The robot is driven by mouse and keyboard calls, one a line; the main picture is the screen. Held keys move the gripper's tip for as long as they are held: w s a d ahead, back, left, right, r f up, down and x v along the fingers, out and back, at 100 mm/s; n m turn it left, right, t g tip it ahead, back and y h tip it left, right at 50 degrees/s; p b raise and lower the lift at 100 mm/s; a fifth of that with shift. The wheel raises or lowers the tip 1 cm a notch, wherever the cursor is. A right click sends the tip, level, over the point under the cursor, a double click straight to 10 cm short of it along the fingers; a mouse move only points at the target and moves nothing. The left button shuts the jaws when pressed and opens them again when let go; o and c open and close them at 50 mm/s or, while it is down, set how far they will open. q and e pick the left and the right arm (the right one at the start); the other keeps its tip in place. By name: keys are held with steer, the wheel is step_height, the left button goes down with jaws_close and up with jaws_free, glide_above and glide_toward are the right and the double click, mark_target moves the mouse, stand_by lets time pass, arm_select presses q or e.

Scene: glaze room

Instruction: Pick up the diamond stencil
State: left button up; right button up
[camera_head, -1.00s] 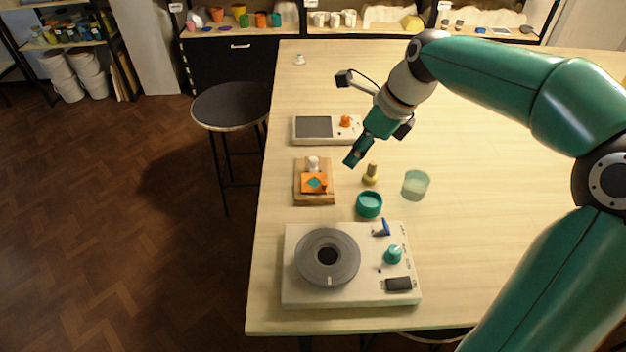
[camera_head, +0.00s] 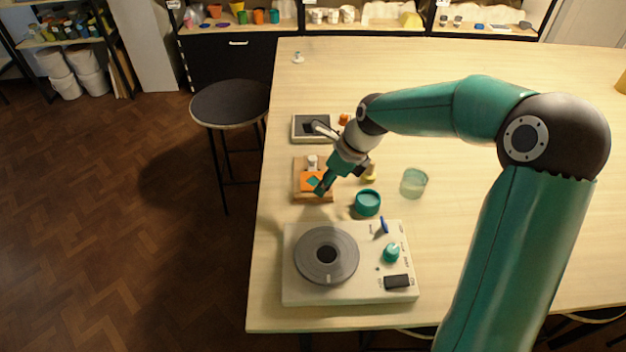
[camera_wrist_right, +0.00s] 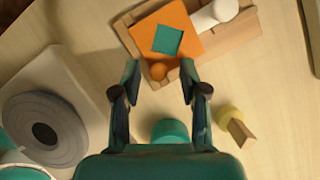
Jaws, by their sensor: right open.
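The diamond stencil is an orange plate (camera_wrist_right: 167,32) with a diamond-shaped cut-out that shows teal, and an orange knob at its near edge. It lies on a wooden tray (camera_wrist_right: 238,38). In the head view the orange stencil (camera_head: 311,180) is partly hidden by my right gripper (camera_head: 321,187). In the right wrist view my right gripper (camera_wrist_right: 158,80) is open and empty. Its fingertips reach to either side of the orange knob, near the stencil's close edge. I cannot tell the height between them. My left gripper is not in view.
A white banding wheel unit (camera_head: 350,289) with a grey disc stands in front of the tray. A teal cup (camera_head: 367,203), a clear glass (camera_head: 413,183) and a yellowish tool (camera_wrist_right: 235,125) stand to the right. A scale (camera_head: 308,128) lies behind.

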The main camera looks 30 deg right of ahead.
jaws_close()
stand_by(0.5)
